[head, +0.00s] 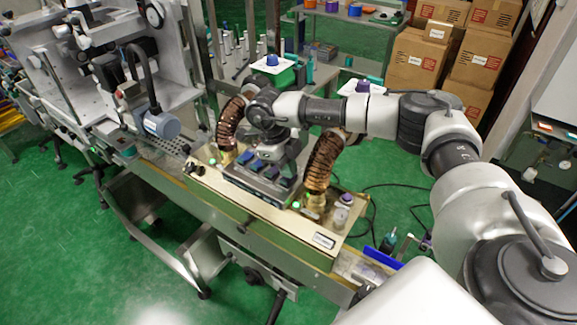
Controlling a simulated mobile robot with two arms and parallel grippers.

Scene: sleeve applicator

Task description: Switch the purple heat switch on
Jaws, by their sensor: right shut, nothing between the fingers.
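My right gripper (277,156) reaches in from the right and points down at the grey switch block (252,188) on the cream control box (230,199). It is shut and empty, close over the block's row of dark blue switches (246,158). Whether it touches one cannot be told. It hides part of the block. A purple-topped knob (346,197) stands at the box's right end, apart from the gripper. I cannot tell for sure which part is the purple heat switch, or its position. My left gripper is not in view.
Two ribbed copper-coloured hoses (322,160) rise from the box on either side of the gripper. A grey machine (130,70) fills the left. Cardboard boxes (415,60) are stacked at the back right. Green floor (80,235) is open at the left.

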